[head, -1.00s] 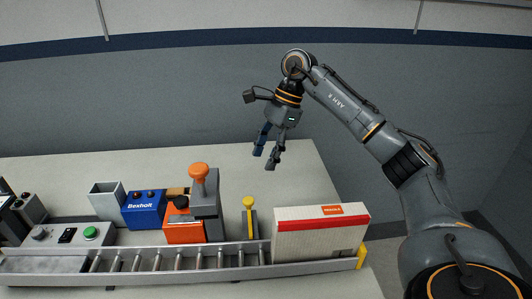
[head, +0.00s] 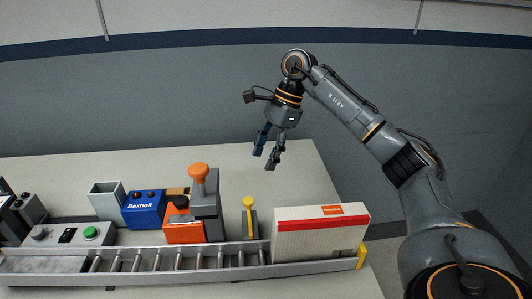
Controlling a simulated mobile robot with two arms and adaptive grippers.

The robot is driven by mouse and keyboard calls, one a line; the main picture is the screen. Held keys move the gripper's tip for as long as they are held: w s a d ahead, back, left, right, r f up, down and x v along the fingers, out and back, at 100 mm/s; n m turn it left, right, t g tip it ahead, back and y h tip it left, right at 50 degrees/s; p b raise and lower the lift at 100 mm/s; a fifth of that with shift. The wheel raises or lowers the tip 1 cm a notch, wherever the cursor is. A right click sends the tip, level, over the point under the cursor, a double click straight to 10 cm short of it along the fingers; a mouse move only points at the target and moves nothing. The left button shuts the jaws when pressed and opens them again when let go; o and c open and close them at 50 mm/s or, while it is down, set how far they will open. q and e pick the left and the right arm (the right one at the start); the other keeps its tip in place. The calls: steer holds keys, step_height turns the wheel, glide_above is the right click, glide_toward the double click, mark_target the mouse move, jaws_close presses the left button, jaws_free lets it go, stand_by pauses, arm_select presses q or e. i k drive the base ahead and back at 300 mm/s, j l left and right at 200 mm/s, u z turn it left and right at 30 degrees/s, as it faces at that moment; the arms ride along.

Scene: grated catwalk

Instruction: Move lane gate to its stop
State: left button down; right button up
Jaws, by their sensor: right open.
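A small gate lever with a yellow knob and stem (head: 248,205) stands on a grey block behind the roller lane (head: 150,262), just left of a white and red box (head: 318,233). It looks like the lane gate, and its stem is upright. The box stands on the right end of the lane, by a yellow end piece (head: 361,255). My right gripper (head: 264,161) is open and empty. It points down above the table, behind and above the yellow knob, apart from everything. My left gripper is not in view.
A grey post with an orange knob (head: 199,173) stands left of the lever. Farther left are an orange box (head: 183,228), a blue box (head: 143,211), a grey bin (head: 107,200) and a panel with a green button (head: 90,232). The table (head: 290,180) behind the white box is clear.

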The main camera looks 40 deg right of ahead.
mark_target(249, 217)
steer(key=k, duration=1.5)
